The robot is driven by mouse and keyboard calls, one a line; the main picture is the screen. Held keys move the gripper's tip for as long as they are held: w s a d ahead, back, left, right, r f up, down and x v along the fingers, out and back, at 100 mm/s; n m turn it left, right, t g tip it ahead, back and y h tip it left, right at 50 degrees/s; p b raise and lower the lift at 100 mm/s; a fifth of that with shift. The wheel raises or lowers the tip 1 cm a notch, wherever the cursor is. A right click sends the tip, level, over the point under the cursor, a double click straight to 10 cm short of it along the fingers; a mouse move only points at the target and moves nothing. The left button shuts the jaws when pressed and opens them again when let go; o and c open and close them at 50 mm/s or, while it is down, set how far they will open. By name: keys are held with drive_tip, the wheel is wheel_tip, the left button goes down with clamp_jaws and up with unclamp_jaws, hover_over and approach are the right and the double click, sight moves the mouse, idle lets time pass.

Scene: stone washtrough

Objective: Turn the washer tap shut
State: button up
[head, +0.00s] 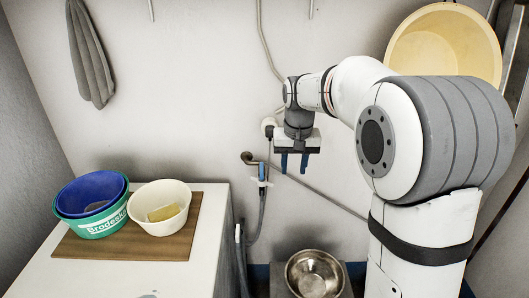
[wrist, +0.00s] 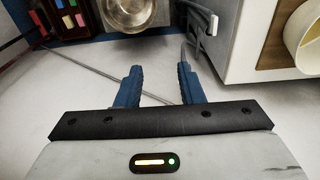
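My gripper (head: 294,172) hangs in front of the wall with its two blue fingers pointing down. In the wrist view its fingers (wrist: 160,68) stand apart with nothing held between them. A tap with a brownish metal body (head: 248,158) sticks out from the wall just left of my gripper. A small blue part (head: 262,171) with a white piece below it shows beside the tap, above a grey hose. I cannot tell for sure which part is the tap's handle or how it is turned. My gripper is apart from the tap, to its right.
A white cabinet (head: 120,278) at left bears a wooden board (head: 85,248) with blue, green and cream bowls. A metal bowl (head: 315,275) stands low below my gripper. A grey hose (head: 258,225) runs down beside the cabinet. A yellow basin (head: 445,45) hangs upper right.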

drive_tip(key=w+a+f+p, duration=0.25)
drive_tip(key=w+a, duration=0.25)
drive_tip(key=w, duration=0.6)
drive_tip(key=g+p, duration=0.1)
drive_tip(key=p, duration=0.1)
hover_over(262, 176)
drive_tip(key=shift+w+f, duration=0.2)
drive_tip(key=shift+f, duration=1)
drive_tip(key=shift+w+a+f, duration=0.1)
drive_tip(key=shift+f, duration=0.15)
wheel_tip(262, 176, down, 8)
drive_tip(key=shift+r+p, duration=0.2)
drive_tip(key=shift+p, duration=0.75)
drive_tip(key=shift+c, duration=0.4)
clamp_jaws()
